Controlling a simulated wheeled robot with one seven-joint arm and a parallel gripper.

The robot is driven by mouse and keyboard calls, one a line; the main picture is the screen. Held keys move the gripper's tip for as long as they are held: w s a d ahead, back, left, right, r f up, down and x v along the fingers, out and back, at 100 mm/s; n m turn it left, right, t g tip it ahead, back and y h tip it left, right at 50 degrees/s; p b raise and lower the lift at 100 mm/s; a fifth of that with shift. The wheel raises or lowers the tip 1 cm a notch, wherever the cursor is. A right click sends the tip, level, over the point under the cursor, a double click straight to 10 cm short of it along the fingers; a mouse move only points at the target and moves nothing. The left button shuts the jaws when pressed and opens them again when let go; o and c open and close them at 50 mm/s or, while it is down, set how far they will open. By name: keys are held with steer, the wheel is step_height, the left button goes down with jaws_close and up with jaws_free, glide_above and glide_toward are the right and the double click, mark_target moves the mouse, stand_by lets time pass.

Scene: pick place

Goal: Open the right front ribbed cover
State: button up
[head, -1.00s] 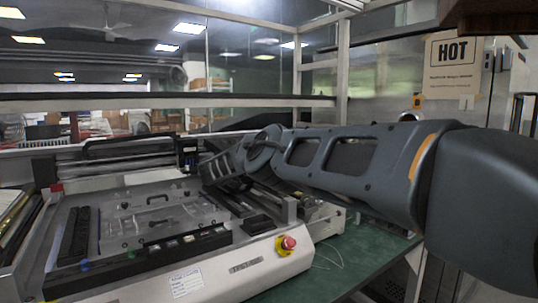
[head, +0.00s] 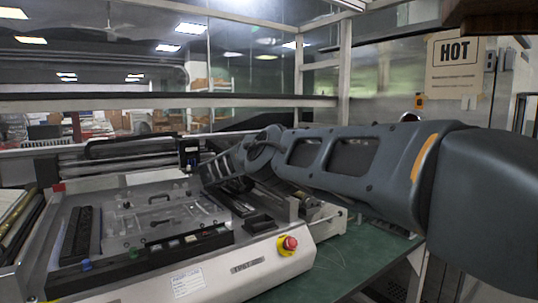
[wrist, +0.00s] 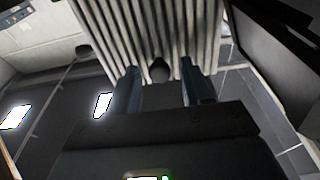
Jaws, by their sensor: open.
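The ribbed cover (wrist: 145,35) fills the top middle of the wrist view as a pale panel with long parallel ribs. A dark rounded knob (wrist: 160,70) shows at its lower edge. My gripper (wrist: 162,78) is open, with one dark finger on each side of the knob. I see space between the knob and each finger; contact with the cover cannot be told. In the head view my arm reaches left over the machine (head: 215,270), and its far end is dark and cluttered there. I cannot make out the cover clearly in that view.
A red stop button (head: 288,244) sits on the machine's front right corner. A clear plate with handles (head: 160,215) lies on the machine bed. A green table (head: 350,262) is bare at the right front. A metal frame post (head: 345,70) stands behind my arm.

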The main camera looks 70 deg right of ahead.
steer(key=v, duration=0.7)
steer(key=shift+a, duration=0.1)
steer(key=shift+f, duration=0.1)
stand_by(0.4)
